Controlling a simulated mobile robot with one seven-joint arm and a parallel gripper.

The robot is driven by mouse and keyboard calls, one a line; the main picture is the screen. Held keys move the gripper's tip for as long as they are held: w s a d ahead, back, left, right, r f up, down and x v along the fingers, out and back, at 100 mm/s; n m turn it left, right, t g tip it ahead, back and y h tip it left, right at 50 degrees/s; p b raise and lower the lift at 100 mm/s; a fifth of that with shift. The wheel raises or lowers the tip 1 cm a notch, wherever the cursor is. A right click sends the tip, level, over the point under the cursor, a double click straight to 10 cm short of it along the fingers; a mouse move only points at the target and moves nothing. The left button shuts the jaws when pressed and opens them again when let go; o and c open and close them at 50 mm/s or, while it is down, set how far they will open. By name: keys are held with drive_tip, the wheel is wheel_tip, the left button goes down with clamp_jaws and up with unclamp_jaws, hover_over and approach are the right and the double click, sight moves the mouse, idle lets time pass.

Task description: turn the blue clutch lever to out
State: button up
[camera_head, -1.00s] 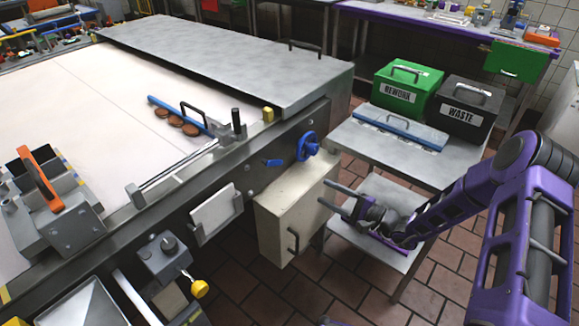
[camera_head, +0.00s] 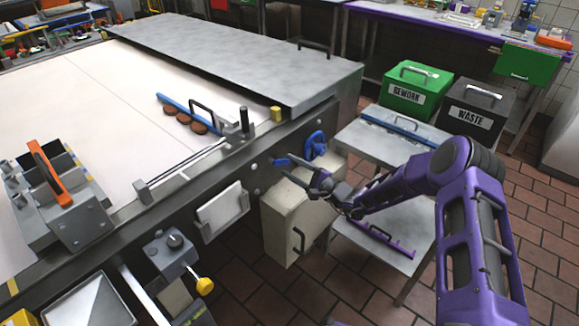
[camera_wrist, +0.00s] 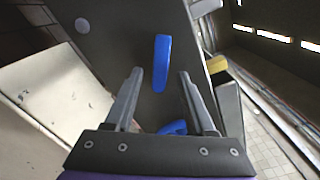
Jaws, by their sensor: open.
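The blue clutch lever (camera_head: 281,161) sits on the dark side panel of the machine. In the wrist view the lever (camera_wrist: 162,62) is a long blue bar, upright in the picture, lying between the lines of my two fingers. My gripper (camera_head: 289,172) is open and empty, just in front of the panel, with its tips close to the lever. In the wrist view my gripper's fingertips (camera_wrist: 160,74) stand apart on either side of the lever's lower part. I cannot tell how deep the tips reach or whether they touch it. No out marking is readable.
A blue handwheel (camera_head: 316,143) is right of the lever. A cream box (camera_head: 283,228) with a handle hangs below. A yellow block (camera_head: 276,114) stands on the machine edge above. A grey side table (camera_head: 358,138) stands to the right, near my arm.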

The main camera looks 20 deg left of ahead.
drive_tip(key=shift+w+a, duration=0.2)
drive_tip(key=shift+a, duration=0.4)
clamp_jaws()
idle(1.1)
